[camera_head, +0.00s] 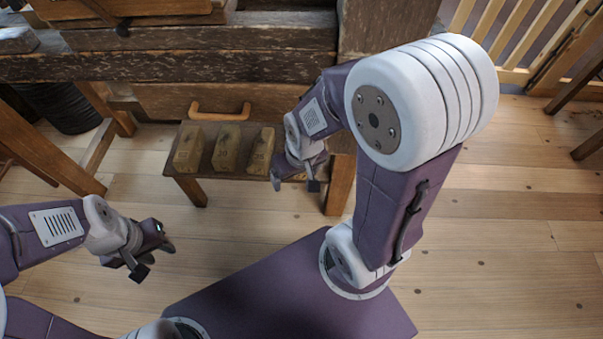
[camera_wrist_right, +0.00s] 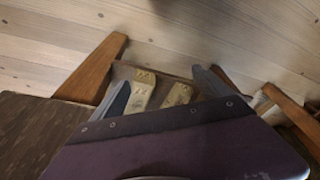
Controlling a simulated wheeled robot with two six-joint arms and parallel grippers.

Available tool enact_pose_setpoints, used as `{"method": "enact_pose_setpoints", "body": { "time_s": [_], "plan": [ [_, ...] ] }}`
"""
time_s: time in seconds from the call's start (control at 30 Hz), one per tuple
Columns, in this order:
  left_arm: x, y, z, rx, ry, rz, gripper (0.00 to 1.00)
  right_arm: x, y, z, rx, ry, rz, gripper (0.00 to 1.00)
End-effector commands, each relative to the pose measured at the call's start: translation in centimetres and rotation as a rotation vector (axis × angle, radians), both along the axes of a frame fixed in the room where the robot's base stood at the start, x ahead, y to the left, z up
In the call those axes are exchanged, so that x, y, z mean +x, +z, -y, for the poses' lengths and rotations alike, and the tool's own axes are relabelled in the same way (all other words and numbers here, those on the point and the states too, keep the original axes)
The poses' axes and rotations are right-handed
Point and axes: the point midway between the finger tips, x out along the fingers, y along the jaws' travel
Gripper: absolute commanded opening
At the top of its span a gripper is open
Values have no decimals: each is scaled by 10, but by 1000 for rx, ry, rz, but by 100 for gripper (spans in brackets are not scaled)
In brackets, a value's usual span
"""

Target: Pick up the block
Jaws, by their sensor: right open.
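Three yellowish wooden blocks with dark markings stand on a low wooden bench (camera_head: 229,182): a left block (camera_head: 188,150), a middle block (camera_head: 226,148) and a right block (camera_head: 259,152). The markings are too small to read surely. My right gripper (camera_head: 295,186) is open and empty at the bench's right end, just right of the right block. In the right wrist view two blocks (camera_wrist_right: 143,91) (camera_wrist_right: 178,95) show beyond and between the spread fingers (camera_wrist_right: 163,78); the third is not clearly seen. My left gripper (camera_head: 154,261) is open and empty over the floor, left and in front of the bench.
A heavy weathered workbench (camera_head: 270,65) with an orange drawer handle (camera_head: 220,111) stands behind the low bench. A wooden chair or frame (camera_head: 50,155) is at the left. A slatted rail (camera_head: 520,35) is at the back right. The floor (camera_head: 240,222) before the bench is clear.

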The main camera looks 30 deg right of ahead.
Motion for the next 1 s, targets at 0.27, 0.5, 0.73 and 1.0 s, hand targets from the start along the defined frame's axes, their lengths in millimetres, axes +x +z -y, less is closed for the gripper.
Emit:
{"method": "enact_pose_setpoints", "body": {
  "time_s": [0.27, 0.5, 0.73, 1.0],
  "plan": [
    [0, -59, 0, 0, 0, -1, 36, 22, -60, -5, 42, -38, 59, 88],
    [0, -58, 0, 0, 0, 1, 36, 90, -69, 11, 84, -259, 237, 88],
    [0, -58, 0, 0, 0, 0, 36, 113, -86, 69, -48, -492, 301, 88],
    [0, -62, 0, 0, 0, 0, 36, 112, -95, 84, -90, -547, 296, 88]
  ]
}}
